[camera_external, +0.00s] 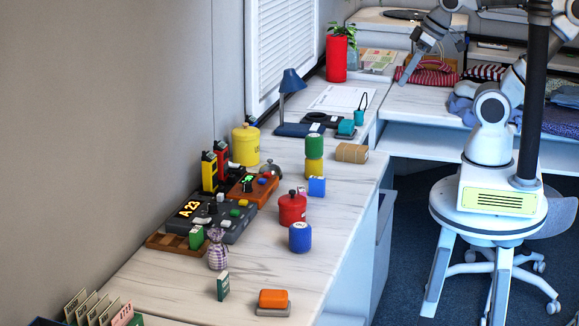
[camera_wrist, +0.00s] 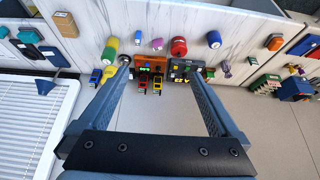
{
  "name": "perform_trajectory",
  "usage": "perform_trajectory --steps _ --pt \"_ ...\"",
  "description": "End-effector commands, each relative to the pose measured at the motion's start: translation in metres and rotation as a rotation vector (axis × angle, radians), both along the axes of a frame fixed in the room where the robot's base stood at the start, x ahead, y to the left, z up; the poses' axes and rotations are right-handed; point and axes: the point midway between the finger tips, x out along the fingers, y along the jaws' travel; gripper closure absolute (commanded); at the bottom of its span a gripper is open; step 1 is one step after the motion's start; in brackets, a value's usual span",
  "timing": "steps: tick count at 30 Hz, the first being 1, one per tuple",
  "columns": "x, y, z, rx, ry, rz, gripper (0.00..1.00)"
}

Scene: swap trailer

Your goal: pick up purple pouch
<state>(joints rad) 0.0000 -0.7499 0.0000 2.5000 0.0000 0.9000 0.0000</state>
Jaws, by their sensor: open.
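The purple pouch (camera_external: 218,251) is a small purple-and-white checked sack with a tied neck. It stands on the counter beside the dark console, left of the blue canister. In the wrist view a small purple shape at the right, by the console, looks like the same pouch (camera_wrist: 226,69). My gripper (camera_external: 408,73) is raised at the back of the room, far from the pouch. In the wrist view my gripper (camera_wrist: 157,65) has its two fingers wide apart with nothing held between them.
The wall (camera_external: 110,130) runs behind the counter. Bare counter (camera_external: 262,262) lies right of the pouch.

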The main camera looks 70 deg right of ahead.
Motion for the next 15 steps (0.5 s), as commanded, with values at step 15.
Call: perform_trajectory --steps 15 --pt "0.008 0.014 -0.012 0.075 0.035 -0.024 0.09"
